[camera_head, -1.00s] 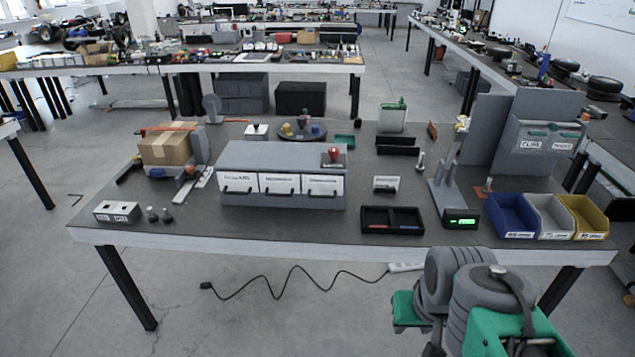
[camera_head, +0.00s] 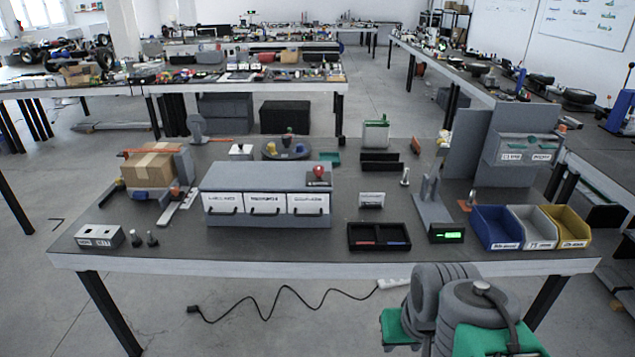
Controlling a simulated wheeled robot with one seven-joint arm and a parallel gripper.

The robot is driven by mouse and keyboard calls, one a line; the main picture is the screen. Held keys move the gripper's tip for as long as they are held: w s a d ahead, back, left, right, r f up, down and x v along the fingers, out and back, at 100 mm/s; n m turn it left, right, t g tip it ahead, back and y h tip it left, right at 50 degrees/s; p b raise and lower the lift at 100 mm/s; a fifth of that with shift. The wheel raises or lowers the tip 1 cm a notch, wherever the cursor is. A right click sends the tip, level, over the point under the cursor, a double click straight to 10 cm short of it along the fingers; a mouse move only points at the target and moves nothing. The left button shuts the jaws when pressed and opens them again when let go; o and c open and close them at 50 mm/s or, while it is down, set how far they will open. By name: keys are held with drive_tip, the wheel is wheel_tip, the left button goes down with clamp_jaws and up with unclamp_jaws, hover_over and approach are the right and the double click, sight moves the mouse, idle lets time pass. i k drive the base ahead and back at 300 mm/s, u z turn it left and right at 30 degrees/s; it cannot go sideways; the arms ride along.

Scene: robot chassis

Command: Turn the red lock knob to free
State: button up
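A red round knob (camera_head: 318,172) sits on a small dark plate on the top right of a grey three-drawer unit (camera_head: 212,176), in the middle of the workbench. Which way the knob is turned is too small to tell. A second small red knob (camera_head: 175,190) shows at the clamp-like fixture beside the cardboard box. Neither knob carries a lock label that I can read. My folded arm, grey with green parts, stands at the lower right, in front of the bench and well apart from both knobs. My gripper is not visible.
A black two-part tray (camera_head: 379,248) lies right of the drawers. A grey stand with a green display (camera_head: 447,233) and blue (camera_head: 497,228), grey and yellow bins stand further right. The cardboard box (camera_head: 150,165) is at left. A cable (camera_head: 262,318) lies on the floor before the bench.

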sight(318, 169)
drive_tip(key=u, duration=0.2)
drive_tip(key=i, duration=0.6)
drive_tip(key=u, duration=1.1)
drive_tip(key=i, duration=0.8)
drive_tip(key=u, duration=0.8)
